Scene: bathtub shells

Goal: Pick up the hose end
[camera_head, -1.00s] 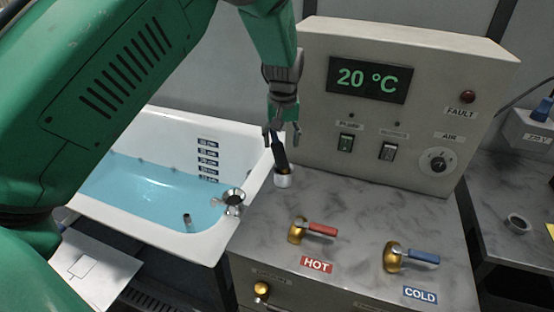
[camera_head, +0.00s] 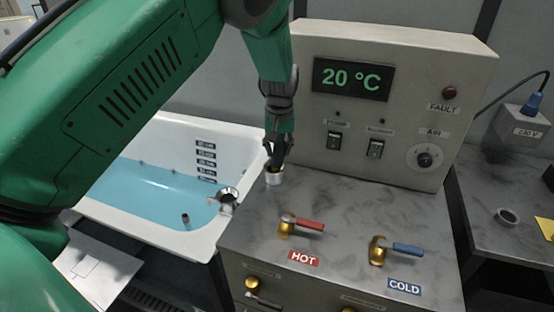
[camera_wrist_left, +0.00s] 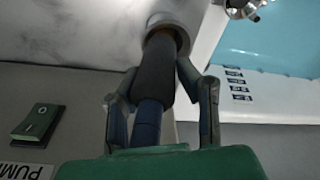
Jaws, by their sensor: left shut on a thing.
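The hose end (camera_wrist_left: 157,68) is a dark, thick grip with a blue hose below it in the left wrist view. Its tip sits in a white, ring-like holder (camera_head: 274,178) on the grey marbled counter (camera_head: 335,200). My left gripper (camera_head: 275,160) is down at the holder and shut on the hose end. In the left wrist view its two fingers (camera_wrist_left: 158,85) stand on either side of the dark grip. In the head view the fingers hide most of the hose end. My right gripper is not in view.
A bathtub (camera_head: 165,235) with blue water stands left of the counter. A control box (camera_head: 390,110) reading 20 °C rises behind the holder. Red HOT (camera_head: 303,224) and blue COLD (camera_head: 398,249) levers stand at the counter's front. The counter between is clear.

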